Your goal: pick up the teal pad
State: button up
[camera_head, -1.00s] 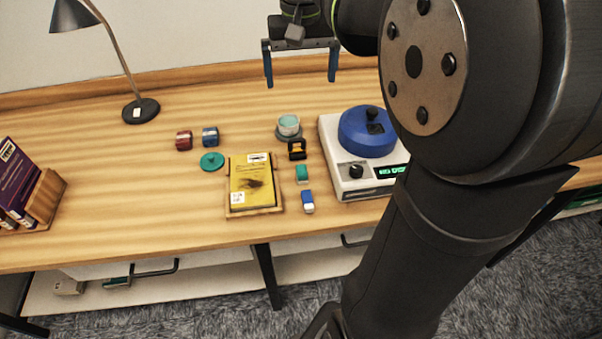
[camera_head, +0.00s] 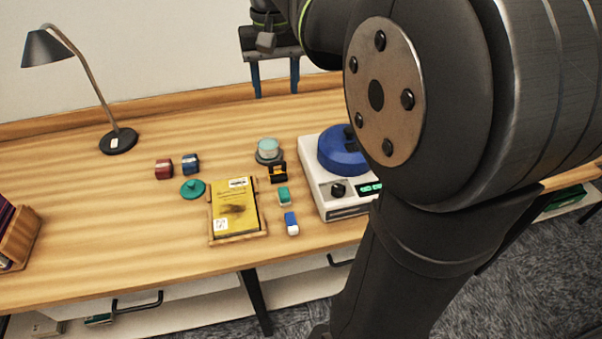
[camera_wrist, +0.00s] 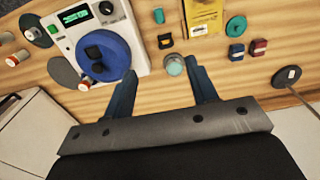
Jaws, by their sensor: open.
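Two teal things lie on the wooden table, and I cannot tell for sure which is the pad. One is a flat round teal disc with a small knob (camera_head: 193,189), left of the yellow book; it also shows in the wrist view (camera_wrist: 235,26). My gripper (camera_head: 276,94) is open and empty, raised over the table's back part, apart from both. In the wrist view its fingers (camera_wrist: 160,70) point toward the objects.
The yellow book (camera_head: 234,207) lies on a wooden tray. Nearby are a teal-topped jar (camera_head: 268,147), an orange-black item (camera_head: 278,173), a blue-white block (camera_head: 291,223), and red (camera_head: 163,169) and blue (camera_head: 190,164) items. A white device (camera_head: 322,190) stands right, a lamp (camera_head: 117,141) left.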

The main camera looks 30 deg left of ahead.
send_over(284, 191)
jog(key=f, duration=2.6)
jog(key=shift+w+a+f, duration=0.2)
jog(key=shift+f, duration=0.15)
jog(key=shift+s+d+f, duration=0.1)
jog(key=shift+s+f, duration=0.05)
jog(key=shift+f, duration=1.25)
jog(key=shift+s+d+f, duration=0.1)
jog(key=shift+f, duration=1.25)
jog(key=c, duration=1.1)
